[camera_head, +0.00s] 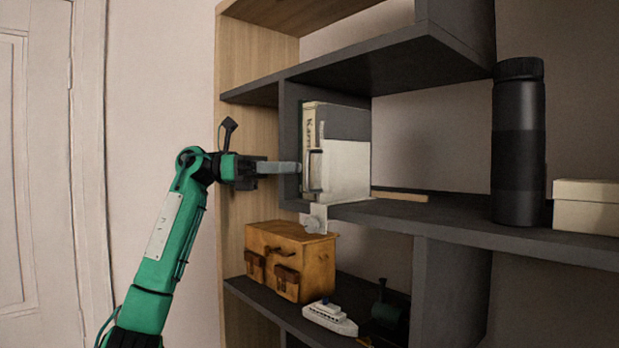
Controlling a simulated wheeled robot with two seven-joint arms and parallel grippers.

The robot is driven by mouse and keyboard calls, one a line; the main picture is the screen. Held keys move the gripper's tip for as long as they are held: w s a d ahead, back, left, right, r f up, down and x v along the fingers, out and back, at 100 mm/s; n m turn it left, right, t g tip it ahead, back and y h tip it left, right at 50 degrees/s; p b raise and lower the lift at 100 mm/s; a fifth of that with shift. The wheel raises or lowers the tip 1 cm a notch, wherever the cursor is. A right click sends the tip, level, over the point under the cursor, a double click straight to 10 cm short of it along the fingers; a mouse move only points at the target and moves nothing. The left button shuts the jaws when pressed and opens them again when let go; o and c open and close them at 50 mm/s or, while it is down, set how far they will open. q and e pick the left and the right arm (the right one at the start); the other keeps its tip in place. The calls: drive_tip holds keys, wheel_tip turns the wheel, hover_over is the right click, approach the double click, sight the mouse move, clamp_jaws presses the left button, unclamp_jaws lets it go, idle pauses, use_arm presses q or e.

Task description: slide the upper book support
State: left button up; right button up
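A grey and white upright book or binder (346,125) with lettering on its spine stands on the middle shelf, against the dark upright panel. A pale bracket with a round knob (316,219) hangs at the shelf's front edge just below it. It looks like part of a book support; I cannot tell where the support ends and the book begins. A thin upright handle (315,170) shows in front of the spine. My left gripper (290,167) points right, its fingertips close to the spine and left of the handle. Contact and finger gap are unclear. My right gripper is out of view.
A black bottle (518,150) and a cream box (586,206) stand farther right on the middle shelf (455,226). A wooden strip (400,196) lies behind. Below are a brown case (289,255) and a toy ship (329,317). The upper shelf (385,65) overhangs the book.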

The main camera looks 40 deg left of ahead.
use_arm(q)
drive_tip(key=b+v, duration=0.1)
drive_tip(key=v, duration=0.6)
drive_tip(key=shift+a, duration=0.15)
idle(0.3)
